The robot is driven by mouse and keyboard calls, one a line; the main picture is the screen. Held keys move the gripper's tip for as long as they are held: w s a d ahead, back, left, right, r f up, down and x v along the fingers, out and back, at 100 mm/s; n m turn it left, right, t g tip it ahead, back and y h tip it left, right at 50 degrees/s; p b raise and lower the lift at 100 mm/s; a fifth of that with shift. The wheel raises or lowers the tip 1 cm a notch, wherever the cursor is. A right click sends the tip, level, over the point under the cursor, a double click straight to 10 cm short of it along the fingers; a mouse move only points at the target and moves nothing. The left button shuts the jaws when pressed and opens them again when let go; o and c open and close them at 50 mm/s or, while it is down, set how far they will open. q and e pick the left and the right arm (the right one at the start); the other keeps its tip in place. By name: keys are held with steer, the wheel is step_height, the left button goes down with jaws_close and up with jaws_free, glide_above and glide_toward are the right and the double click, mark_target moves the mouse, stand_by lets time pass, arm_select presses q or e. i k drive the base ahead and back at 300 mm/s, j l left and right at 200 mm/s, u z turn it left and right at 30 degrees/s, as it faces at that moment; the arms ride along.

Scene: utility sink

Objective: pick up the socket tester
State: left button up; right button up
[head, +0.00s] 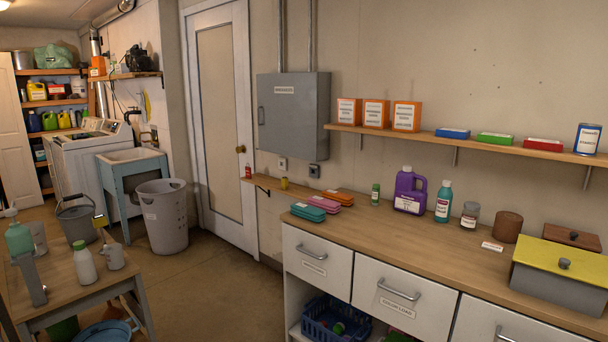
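I cannot make out a socket tester for certain. A small yellow object (284,183) stands on the low narrow wall shelf beneath the outlets; it is too small to tell what it is. A small red bottle-like object (248,172) stands at the left end of the same shelf. Two wall outlets, a light one (282,163) and a dark grey one (314,170), are just below the grey wall cabinet. Neither of my grippers shows in the head view.
A long wooden counter (390,225) holds bottles, jars, cases and a yellow-lidded box (565,262). A small table (70,285) with bottles stands at the lower left. A laundry basket (163,217) and bucket (77,220) are on the floor. Open floor (205,290) lies between table and counter.

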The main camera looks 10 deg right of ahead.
mark_target(284, 180)
steer(key=i+z, duration=0.3)
steer(key=i, duration=1.9)
steer(key=l, duration=0.1)
